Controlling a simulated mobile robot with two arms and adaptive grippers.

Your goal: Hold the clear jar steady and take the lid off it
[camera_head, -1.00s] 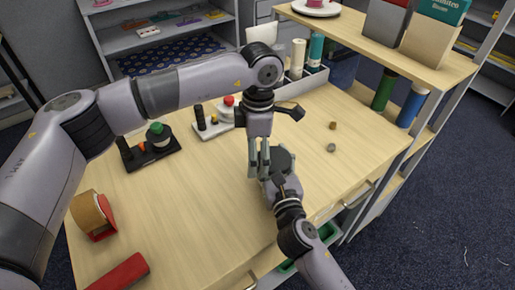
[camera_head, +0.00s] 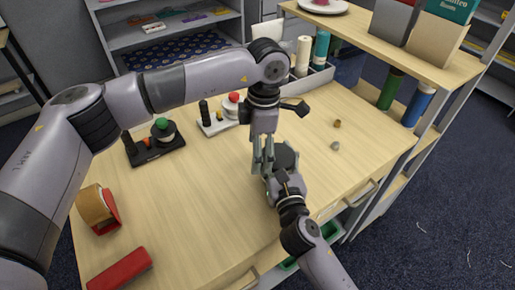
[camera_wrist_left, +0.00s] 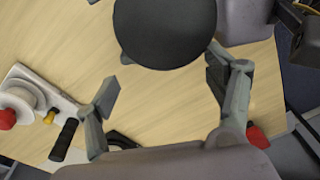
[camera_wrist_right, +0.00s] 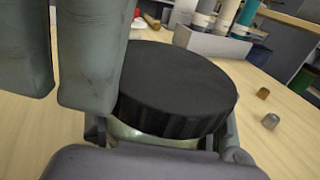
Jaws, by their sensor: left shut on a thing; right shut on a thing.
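The clear jar (camera_wrist_right: 150,138) stands upright on the table with its round black lid (camera_wrist_right: 175,88) on top. Only a pale strip of the jar shows under the lid. My right gripper (camera_head: 281,176) is shut on the jar from the near side, low beneath the lid. My left gripper (camera_head: 263,168) points down from above at the lid's left side, its fingers spread about a lid's width apart. In the left wrist view the lid (camera_wrist_left: 165,30) lies at these fingertips, off-centre. The fingers hide its left edge in the right wrist view, so the contact is not clear.
A black tray with a green-topped toy (camera_head: 162,130) and a white tray with a red-topped toy (camera_head: 234,98) lie to the left. Two small pieces (camera_head: 336,123) lie right of the jar. A raised shelf (camera_head: 400,45) borders the right.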

